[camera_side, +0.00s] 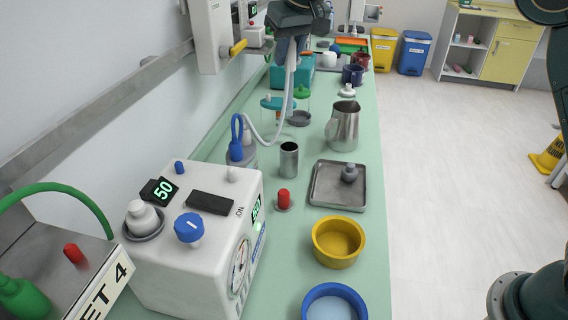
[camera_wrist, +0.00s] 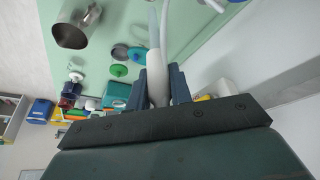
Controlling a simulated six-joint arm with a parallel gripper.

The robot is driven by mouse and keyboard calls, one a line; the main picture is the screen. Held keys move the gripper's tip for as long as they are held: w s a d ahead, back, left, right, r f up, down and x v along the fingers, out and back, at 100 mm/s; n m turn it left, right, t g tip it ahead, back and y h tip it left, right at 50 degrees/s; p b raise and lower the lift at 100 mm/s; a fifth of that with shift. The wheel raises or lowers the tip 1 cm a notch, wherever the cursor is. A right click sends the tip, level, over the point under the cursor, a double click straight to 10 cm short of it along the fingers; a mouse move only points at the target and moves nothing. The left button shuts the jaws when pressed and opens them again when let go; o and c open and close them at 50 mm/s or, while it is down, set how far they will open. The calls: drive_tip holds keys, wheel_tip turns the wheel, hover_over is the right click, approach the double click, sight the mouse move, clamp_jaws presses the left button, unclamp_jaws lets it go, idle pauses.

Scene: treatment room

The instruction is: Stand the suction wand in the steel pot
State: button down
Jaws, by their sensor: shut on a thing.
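The suction wand (camera_wrist: 156,62) is a slim pale grey piece with a light bluish far end in the wrist view. My gripper (camera_wrist: 158,82) is shut on it, with a dark blue-grey finger on either side. In the side view my gripper (camera_side: 291,46) is high above the far part of the counter, beyond the pot. The wand (camera_side: 291,58) is partly hidden there by the fingers. A pale hose (camera_side: 278,128) loops down near it. The steel pot (camera_side: 289,160) is a small upright open cylinder on the counter, apart from the wand.
A steel jug (camera_side: 343,128) stands right of the pot, and a steel tray (camera_side: 338,186) in front. A red-topped item (camera_side: 284,199), a yellow bowl (camera_side: 338,243) and a white suction unit (camera_side: 199,245) are nearer. Several items crowd the far counter.

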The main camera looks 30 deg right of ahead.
wheel_tip(320, 180, down, 12)
idle(0.4)
drive_tip(key=shift+f, duration=2.25)
drive_tip(key=c, duration=1.3)
unclamp_jaws()
drive_tip(key=shift+o, duration=0.2)
approach(288, 106)
drive_tip(key=f, duration=0.2)
drive_tip(key=shift+w+d+f, duration=0.1)
drive_tip(key=shift+d+f, duration=0.2)
